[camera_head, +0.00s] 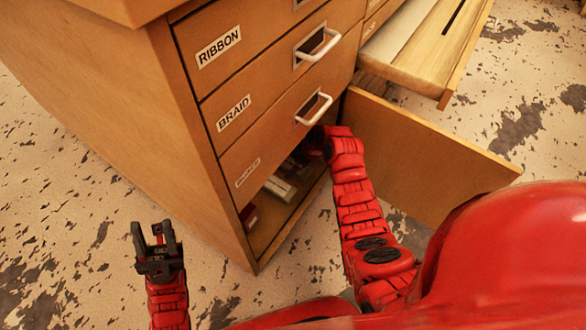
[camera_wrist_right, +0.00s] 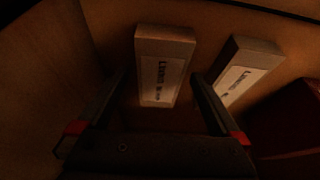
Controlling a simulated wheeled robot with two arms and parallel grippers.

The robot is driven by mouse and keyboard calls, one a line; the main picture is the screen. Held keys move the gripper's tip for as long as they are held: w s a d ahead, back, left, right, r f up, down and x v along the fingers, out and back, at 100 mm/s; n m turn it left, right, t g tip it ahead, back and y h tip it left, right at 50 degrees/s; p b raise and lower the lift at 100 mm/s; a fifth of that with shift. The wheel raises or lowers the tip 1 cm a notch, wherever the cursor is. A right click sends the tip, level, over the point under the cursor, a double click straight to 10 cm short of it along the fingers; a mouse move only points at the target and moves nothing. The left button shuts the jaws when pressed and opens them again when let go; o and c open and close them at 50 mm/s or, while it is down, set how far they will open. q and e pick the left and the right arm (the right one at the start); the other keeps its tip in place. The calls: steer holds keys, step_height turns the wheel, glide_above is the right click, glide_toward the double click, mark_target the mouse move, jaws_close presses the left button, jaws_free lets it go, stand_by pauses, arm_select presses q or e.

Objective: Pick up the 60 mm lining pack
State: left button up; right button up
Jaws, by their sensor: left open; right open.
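Two pale packs labelled "Lining" lie in the dark lower compartment in the right wrist view. One pack (camera_wrist_right: 163,50) is straight ahead, between the fingertips of my right gripper (camera_wrist_right: 159,80). The other pack (camera_wrist_right: 250,62) is tilted, just right of the right finger. The size print on both is too blurred to read. My right gripper is open, with a finger on each side of the middle pack; contact cannot be told. In the head view, pale packs (camera_head: 280,188) show low in the cabinet, and the right gripper is mostly hidden in shadow. My left gripper (camera_head: 157,236) is open and empty over the floor.
The wooden cabinet (camera_head: 105,120) has drawers labelled RIBBON and BRAID. An open door (camera_head: 425,155) stands right of my right arm, and an open drawer (camera_head: 415,40) juts out above it. A dark red item (camera_wrist_right: 290,120) is at right inside the compartment.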

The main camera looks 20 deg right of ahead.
steer(key=c, duration=1.5)
